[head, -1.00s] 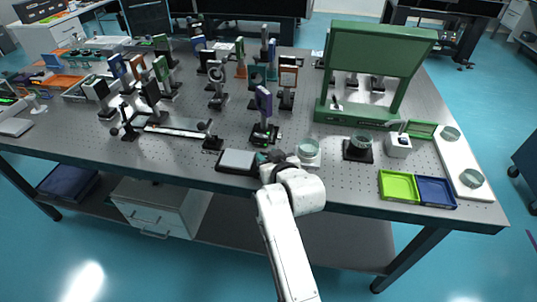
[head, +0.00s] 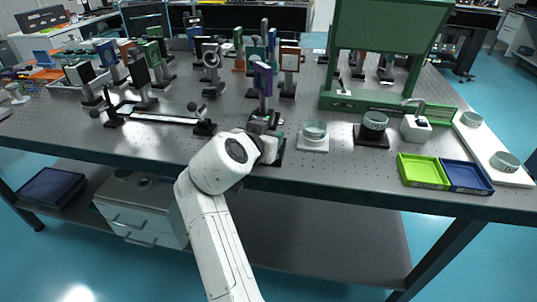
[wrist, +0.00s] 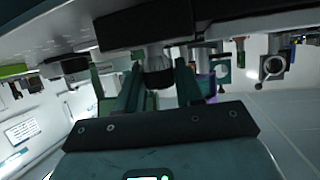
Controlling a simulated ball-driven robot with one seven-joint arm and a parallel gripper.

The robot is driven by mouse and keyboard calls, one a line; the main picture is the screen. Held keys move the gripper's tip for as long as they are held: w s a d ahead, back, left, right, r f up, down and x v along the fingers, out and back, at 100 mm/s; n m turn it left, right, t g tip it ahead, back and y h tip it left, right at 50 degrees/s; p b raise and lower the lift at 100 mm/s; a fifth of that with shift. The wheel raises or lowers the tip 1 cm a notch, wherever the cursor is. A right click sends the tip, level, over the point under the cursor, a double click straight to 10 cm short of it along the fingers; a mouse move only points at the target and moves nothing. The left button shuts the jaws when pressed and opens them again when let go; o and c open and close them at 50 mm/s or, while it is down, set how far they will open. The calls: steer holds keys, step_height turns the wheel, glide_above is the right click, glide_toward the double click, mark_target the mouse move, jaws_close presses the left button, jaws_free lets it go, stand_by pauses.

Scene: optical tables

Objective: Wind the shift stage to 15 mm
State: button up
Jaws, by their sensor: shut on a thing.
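The stage that carries an upright purple plate (head: 263,82) stands at the table's front edge in the head view, its lower front partly hidden by my arm. In the wrist view, which looks tilted over, a dark block (wrist: 145,24) spans the top, with a dark round knob (wrist: 158,74) sticking out below it. My gripper (wrist: 158,88) has its two teal fingers on either side of the knob and is shut on it. In the head view my wrist hides the fingers and knob. I cannot read any millimetre scale.
A glass dish (head: 315,129) on a white base stands just right of the stage, and another dish (head: 374,121) on a black base is beyond it. Green (head: 422,171) and blue (head: 467,176) trays lie farther right. A rail (head: 163,118) lies to the left.

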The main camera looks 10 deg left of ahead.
steer(key=m+h+b, duration=0.1)
steer(key=b, duration=0.1)
steer(key=m+g+h+b, duration=0.1)
steer(key=h, duration=0.1)
steer(key=m+g+h+b, duration=0.1)
steer(key=m+b, duration=0.1)
steer(key=shift+f+h+b, duration=0.3)
steer(key=shift+r+m+g+h+b, duration=0.1)
steer(key=shift+m+g+h+b, duration=1.05)
steer(key=shift+m+b, duration=0.3)
steer(key=shift+m+g+h+b, duration=0.45)
steer(key=shift+m+g+b, duration=0.1)
steer(key=shift+m, duration=0.1)
steer(key=o, duration=1)
steer(key=shift+r, duration=0.1)
steer(key=shift+c, duration=0.2)
steer(key=shift+r, duration=0.1)
